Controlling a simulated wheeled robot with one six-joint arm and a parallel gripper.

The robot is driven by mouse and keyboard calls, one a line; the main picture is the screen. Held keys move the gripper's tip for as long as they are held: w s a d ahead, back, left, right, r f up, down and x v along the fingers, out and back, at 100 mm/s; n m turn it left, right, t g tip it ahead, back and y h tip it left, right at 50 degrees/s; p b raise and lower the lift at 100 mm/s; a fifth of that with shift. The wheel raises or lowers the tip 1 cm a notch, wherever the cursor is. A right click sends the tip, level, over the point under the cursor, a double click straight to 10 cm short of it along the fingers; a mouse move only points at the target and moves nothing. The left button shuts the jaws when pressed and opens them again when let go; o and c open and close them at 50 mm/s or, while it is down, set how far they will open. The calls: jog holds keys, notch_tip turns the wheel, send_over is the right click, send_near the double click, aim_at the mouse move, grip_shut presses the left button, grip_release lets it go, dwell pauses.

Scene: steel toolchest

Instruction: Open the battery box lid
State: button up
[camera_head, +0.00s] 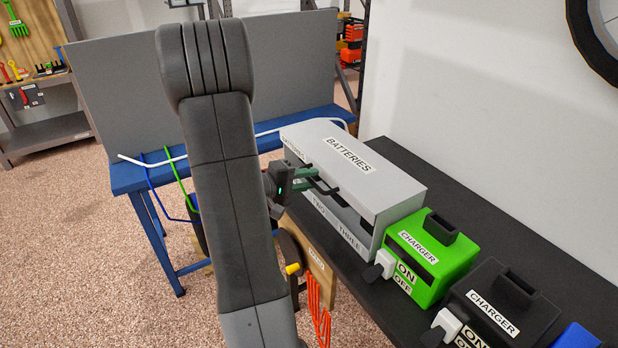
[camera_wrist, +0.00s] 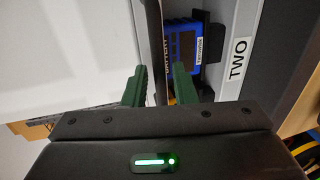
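The grey battery box (camera_head: 383,182) stands on the dark bench, with a lid (camera_head: 340,150) marked "BATTERIES" on top. A dark slot runs along its front under the lid's front edge, above the words "TWO" and "THREE". My gripper (camera_head: 310,179) is at the left part of this front edge, its green fingers pointing at the box. In the wrist view the two fingers (camera_wrist: 159,86) are apart, with the lid's edge (camera_wrist: 152,45) seemingly between them. Contact cannot be told. A blue battery (camera_wrist: 184,45) shows inside the box, beside the "TWO" label.
A green charger (camera_head: 433,262) stands right of the box, then a black charger (camera_head: 500,305). A wall is behind the dark bench (camera_head: 480,215). A blue table (camera_head: 130,176) with a grey panel stands at the left. My arm hides part of it.

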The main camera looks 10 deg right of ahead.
jog(key=shift+w+d+f, duration=0.1)
jog(key=shift+d, duration=0.25)
grip_shut()
